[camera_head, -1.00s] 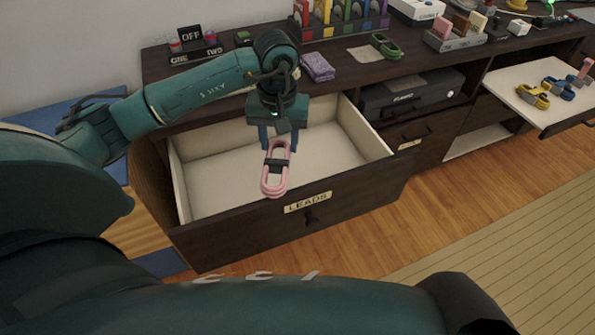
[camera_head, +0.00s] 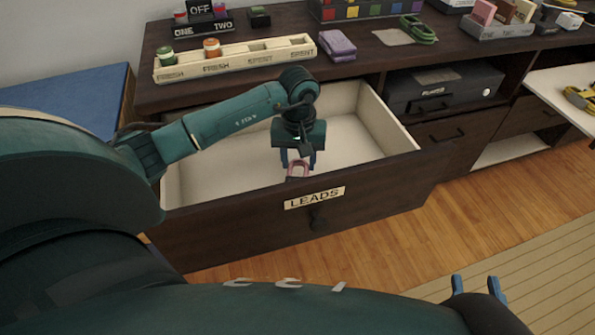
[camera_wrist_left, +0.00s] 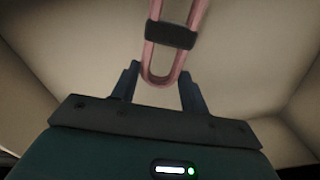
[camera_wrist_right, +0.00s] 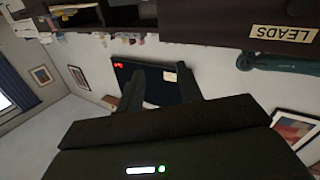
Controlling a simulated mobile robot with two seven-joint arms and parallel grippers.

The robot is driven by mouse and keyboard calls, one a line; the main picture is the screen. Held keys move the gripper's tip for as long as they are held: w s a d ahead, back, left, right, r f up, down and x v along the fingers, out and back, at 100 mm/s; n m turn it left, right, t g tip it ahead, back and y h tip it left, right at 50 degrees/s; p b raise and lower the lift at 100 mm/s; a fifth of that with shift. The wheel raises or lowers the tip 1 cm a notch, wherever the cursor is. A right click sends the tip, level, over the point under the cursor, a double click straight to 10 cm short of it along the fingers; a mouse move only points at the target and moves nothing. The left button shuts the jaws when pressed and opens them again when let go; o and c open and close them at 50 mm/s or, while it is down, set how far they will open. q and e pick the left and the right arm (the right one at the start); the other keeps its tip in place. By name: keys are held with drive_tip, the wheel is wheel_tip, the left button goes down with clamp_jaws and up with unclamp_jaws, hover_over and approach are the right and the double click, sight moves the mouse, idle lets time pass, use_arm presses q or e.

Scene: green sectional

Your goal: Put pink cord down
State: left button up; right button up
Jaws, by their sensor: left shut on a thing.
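The pink cord (camera_head: 299,169) is a bundled loop with a dark band. My left gripper (camera_head: 298,158) is shut on it and holds it inside the open drawer, just behind the front panel. In the left wrist view the cord (camera_wrist_left: 157,82) lies between the fingers, with the pale drawer interior beyond. The front panel hides the cord's lower end, so I cannot tell whether it touches the drawer floor. The drawer (camera_head: 240,228) is dark wood with a LEADS label. My right gripper (camera_head: 478,284) is open and empty at the lower right; its fingers are apart in the right wrist view (camera_wrist_right: 165,85).
On the dark cabinet top stand a cream battery tray (camera_head: 285,60), a purple cloth (camera_head: 338,45) and a green cord (camera_head: 417,30). A grey box (camera_head: 445,85) sits on the shelf to the right. A pale pull-out board (camera_head: 555,80) juts out further right.

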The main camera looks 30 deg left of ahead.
use_arm(q)
wheel_tip(320, 180, down, 4)
drive_tip(key=shift+r+b, duration=0.1)
drive_tip(key=shift+b, duration=0.4)
use_arm(e)
drive_tip(key=shift+a+t+y, duration=0.2)
drive_tip(key=shift+t+y, duration=0.1)
use_arm(q)
drive_tip(key=o, duration=1)
use_arm(e)
drive_tip(key=shift+n, duration=0.3)
drive_tip(key=shift+r, duration=0.1)
use_arm(q)
wheel_tip(320, 180, up, 11)
drive_tip(key=p, duration=0.3)
drive_tip(key=shift+r, duration=0.55)
use_arm(e)
drive_tip(key=shift+s+d+f+m+g+h, duration=0.1)
drive_tip(key=shift+d+m+g+h, duration=0.2)
drive_tip(key=shift+g, duration=0.2)
drive_tip(key=shift+d+f+m+g+h, duration=0.1)
drive_tip(key=shift+d+m+g+h, duration=0.1)
drive_tip(key=shift+m+g+h, duration=0.25)
